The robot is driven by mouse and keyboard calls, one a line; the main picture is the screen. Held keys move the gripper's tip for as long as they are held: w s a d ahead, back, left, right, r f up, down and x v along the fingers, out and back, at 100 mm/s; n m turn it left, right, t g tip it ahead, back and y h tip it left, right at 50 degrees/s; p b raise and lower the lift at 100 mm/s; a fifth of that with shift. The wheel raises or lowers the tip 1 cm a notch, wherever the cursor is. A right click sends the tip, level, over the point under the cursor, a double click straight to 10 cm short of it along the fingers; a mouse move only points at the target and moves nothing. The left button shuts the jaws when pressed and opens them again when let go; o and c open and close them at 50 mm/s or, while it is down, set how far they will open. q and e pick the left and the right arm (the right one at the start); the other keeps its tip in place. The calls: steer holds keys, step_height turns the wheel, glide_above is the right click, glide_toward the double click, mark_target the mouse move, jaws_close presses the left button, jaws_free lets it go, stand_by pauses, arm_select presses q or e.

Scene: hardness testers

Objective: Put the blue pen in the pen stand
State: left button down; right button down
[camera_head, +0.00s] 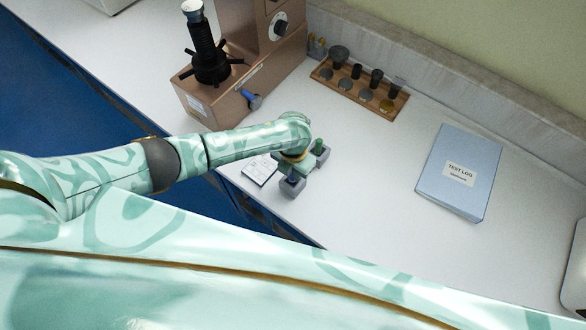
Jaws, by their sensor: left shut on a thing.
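My left gripper (305,172) is at the end of the arm that reaches in from the left. It points down low over the white bench, beside a small printed card. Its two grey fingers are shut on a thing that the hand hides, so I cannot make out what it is. I cannot pick out the blue pen anywhere in view. A small holder with thin upright pieces (317,47), perhaps the pen stand, is at the back against the wall ledge, right of the brown tester. It is too small to tell surely. My right gripper is out of view.
The brown hardness tester (240,85) stands behind my left arm. A wooden rack (345,88) with several dark pieces and discs lies along the back. The printed card (260,169) is near the front edge. A blue test log (459,172) lies right; bench between is clear.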

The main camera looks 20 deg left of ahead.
arm_select(q)
steer(key=shift+f+b, duration=0.6)
steer(key=shift+f, duration=0.25)
steer(key=c, duration=1.2)
jaws_free()
steer(key=shift+c, duration=0.2)
step_height(320, 180, up, 16)
steer(key=p, duration=0.5)
steer(key=shift+r, duration=0.2)
